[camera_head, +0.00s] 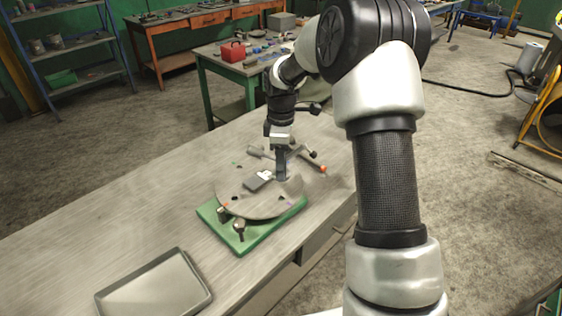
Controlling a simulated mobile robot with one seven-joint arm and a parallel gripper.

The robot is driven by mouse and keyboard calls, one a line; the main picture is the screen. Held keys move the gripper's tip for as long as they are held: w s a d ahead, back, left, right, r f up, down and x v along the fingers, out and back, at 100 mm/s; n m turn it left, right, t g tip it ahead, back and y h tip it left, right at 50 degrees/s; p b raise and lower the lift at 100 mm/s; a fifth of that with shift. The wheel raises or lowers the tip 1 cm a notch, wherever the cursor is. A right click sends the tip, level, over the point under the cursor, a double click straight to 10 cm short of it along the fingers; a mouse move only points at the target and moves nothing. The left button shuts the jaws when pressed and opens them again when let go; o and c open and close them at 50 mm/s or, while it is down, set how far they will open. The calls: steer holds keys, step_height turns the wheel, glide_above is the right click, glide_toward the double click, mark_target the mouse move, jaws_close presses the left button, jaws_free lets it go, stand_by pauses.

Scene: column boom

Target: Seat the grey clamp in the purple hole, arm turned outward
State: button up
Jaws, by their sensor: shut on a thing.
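A round grey plate (255,207) lies on a green base (243,240) on the bench. Small coloured marks sit near its rim; a faint purple one (289,203) seems to be at the right front, but the hole there is not clear. My gripper (281,148) points down over the plate's back right part and is shut on a dark grey upright piece, the grey clamp (281,167). The clamp's lower end is near or on the plate; I cannot tell whether it touches. Its arm direction is unclear.
A dark block with a white top (259,181) lies mid-plate. Clamps with dark knobs (239,228) stand at the front rim. An orange-tipped rod (322,168) lies behind the plate at right. A grey tray (155,287) lies at the front left. The bench's left is clear.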

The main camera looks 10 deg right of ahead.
steer(key=shift+f+b, duration=1.65)
steer(key=shift+f, duration=1)
steer(key=shift+f, duration=0.35)
steer(key=shift+f+b, duration=1.3)
steer(key=shift+f, duration=0.7)
steer(key=o, duration=0.8)
steer(key=shift+r, duration=0.2)
steer(key=shift+r+p, duration=2.55)
steer(key=shift+r, duration=1.05)
steer(key=shift+o, duration=0.4)
